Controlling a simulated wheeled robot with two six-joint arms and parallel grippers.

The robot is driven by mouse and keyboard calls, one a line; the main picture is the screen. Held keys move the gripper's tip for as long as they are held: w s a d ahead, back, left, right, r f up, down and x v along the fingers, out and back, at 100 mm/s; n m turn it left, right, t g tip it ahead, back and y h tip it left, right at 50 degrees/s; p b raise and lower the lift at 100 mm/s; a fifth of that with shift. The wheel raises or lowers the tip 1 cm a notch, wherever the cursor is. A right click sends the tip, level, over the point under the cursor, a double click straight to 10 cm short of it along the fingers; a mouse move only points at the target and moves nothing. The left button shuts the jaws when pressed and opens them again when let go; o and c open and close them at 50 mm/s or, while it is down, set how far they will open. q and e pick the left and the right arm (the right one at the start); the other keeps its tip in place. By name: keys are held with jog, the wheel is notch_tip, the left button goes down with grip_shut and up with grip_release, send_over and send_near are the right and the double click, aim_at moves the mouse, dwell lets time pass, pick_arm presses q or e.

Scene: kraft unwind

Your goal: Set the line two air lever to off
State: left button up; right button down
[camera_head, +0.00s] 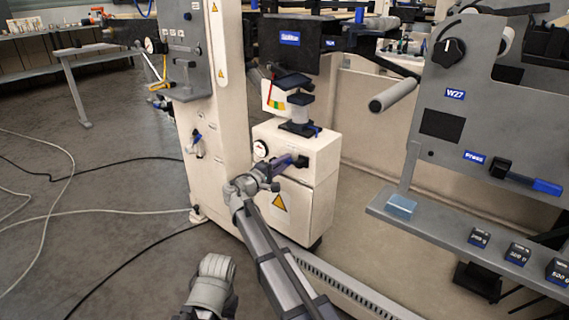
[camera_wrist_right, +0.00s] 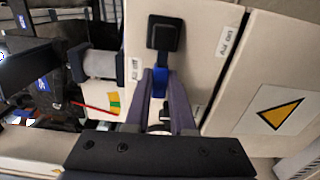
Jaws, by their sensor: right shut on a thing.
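The air lever has a black square pivot (camera_wrist_right: 164,35) and a blue handle (camera_wrist_right: 160,84), on the front of a cream box (camera_head: 325,158). In the head view its dark pivot end (camera_head: 301,161) shows at the fingertips. My right gripper (camera_head: 284,164) reaches the box from below left. In the right wrist view its two purple-grey fingers (camera_wrist_right: 162,78) are shut on the blue handle, which points down from the pivot. Small printed labels sit either side of the lever, one at left (camera_wrist_right: 135,69) and one at right (camera_wrist_right: 227,41). My left gripper is out of view.
A round gauge (camera_head: 260,150) sits left of the lever. A yellow warning triangle (camera_head: 279,202) is below. A cream column (camera_head: 226,100) stands left of the box. A grey W27 panel (camera_head: 465,110) with a blue-handled lever (camera_head: 535,183) stands right. Cables lie on the floor at left.

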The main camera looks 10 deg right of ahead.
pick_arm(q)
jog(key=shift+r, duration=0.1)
pick_arm(e)
jog(key=shift+r+m, duration=0.1)
jog(key=shift+m, duration=0.2)
jog(key=c, duration=0.8)
grip_release()
jog(key=shift+o, duration=0.2)
